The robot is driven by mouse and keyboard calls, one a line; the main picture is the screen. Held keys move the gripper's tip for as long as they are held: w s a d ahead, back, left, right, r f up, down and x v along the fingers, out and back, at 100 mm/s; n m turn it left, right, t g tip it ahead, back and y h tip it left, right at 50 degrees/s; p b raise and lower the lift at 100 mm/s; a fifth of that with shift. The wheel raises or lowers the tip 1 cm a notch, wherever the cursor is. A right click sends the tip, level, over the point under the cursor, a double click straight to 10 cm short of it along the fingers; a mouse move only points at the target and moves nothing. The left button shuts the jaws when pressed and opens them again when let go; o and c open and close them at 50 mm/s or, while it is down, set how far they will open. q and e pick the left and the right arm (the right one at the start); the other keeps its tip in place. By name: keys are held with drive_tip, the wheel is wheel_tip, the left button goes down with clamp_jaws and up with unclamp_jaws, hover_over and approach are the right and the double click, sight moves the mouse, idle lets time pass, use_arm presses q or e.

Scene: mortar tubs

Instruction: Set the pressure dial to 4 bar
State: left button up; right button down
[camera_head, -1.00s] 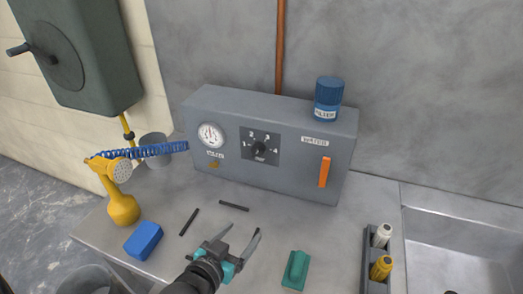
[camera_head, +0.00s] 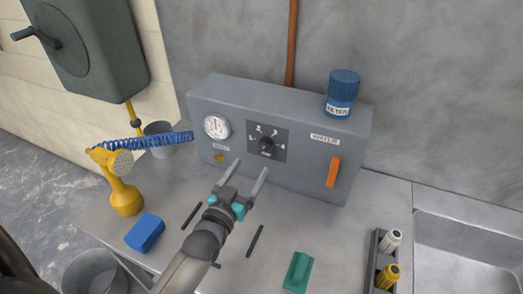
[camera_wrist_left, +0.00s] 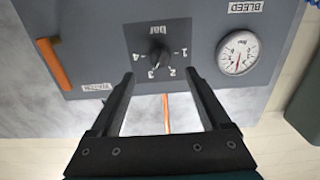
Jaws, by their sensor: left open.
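The pressure dial is a black knob (camera_head: 266,145) on a dark square plate (camera_head: 282,149), marked 1 to 4, on the front of a grey box. In the left wrist view the picture is upside down, with the knob (camera_wrist_left: 158,54) near the top centre. I cannot tell surely which number it points at. My left gripper (camera_head: 252,166) is open and empty, just in front of and below the dial. In the left wrist view its fingers (camera_wrist_left: 159,74) point toward the knob, one each side, seemingly short of it. My right gripper is not in view.
The grey box (camera_head: 340,118) also carries a round gauge (camera_head: 216,127), a brass valve under the BLEED label (camera_head: 219,158) and an orange WATER lever (camera_head: 333,171). A blue filter (camera_head: 342,94) stands on top. Dark rods, a blue block (camera_head: 145,232) and a green block (camera_head: 298,271) lie on the bench.

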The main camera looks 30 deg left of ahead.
sight(262, 150)
use_arm(q)
drive_tip(key=w, duration=0.8)
drive_tip(key=shift+w+a, duration=0.15)
drive_tip(key=shift+a, duration=0.1)
drive_tip(key=shift+c, duration=0.3)
clamp_jaws()
